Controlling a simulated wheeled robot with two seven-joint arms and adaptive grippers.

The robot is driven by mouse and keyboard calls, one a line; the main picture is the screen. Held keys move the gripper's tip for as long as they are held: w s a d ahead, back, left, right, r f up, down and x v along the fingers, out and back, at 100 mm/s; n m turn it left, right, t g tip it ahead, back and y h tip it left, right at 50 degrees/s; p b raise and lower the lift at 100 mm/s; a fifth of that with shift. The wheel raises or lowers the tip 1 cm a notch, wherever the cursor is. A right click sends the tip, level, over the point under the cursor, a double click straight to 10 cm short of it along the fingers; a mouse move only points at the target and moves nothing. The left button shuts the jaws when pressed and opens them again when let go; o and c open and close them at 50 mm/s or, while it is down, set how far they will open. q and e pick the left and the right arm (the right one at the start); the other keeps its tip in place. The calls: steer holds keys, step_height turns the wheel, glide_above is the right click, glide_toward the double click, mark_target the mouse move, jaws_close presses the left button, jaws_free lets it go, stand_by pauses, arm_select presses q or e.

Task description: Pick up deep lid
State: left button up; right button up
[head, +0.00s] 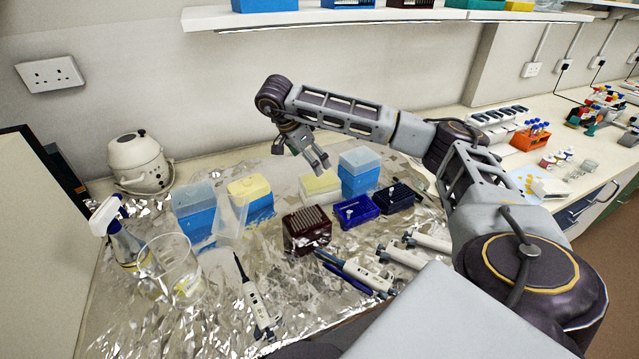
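Several tip boxes with lids stand on the foil. One blue box (196,222) at the left has a tall pale blue lid (193,196). A second blue box (360,182) at the back right has a similar tall lid (359,158). A clear, tilted lid-like piece (231,217) stands between the left box and a yellow-lidded box (251,190). I cannot tell which of these is the deep lid. My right gripper (301,158) is open and empty, pointing down above and behind a cream-lidded box (320,184). My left gripper is not in view.
A dark brown tip rack (306,231) and blue racks (356,211) stand in front of the boxes. Pipettes (258,303) lie along the front. A glass beaker (172,268) and spray bottle (119,235) stand at the left. A shelf (350,17) overhangs the back.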

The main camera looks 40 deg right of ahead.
mark_target(317, 182)
steer(key=shift+x, duration=1.85)
steer(key=shift+d+f, duration=0.1)
steer(key=shift+f, duration=0.15)
steer(key=shift+d+f, duration=0.15)
steer(key=shift+f, duration=0.1)
steer(key=x, duration=0.3)
steer(key=shift+d+f, duration=0.15)
steer(key=shift+f, duration=0.1)
arm_select(q)
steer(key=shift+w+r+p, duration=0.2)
steer(key=shift+p, duration=0.1)
arm_select(e)
steer(key=shift+d+f, duration=0.15)
steer(key=shift+f, duration=0.2)
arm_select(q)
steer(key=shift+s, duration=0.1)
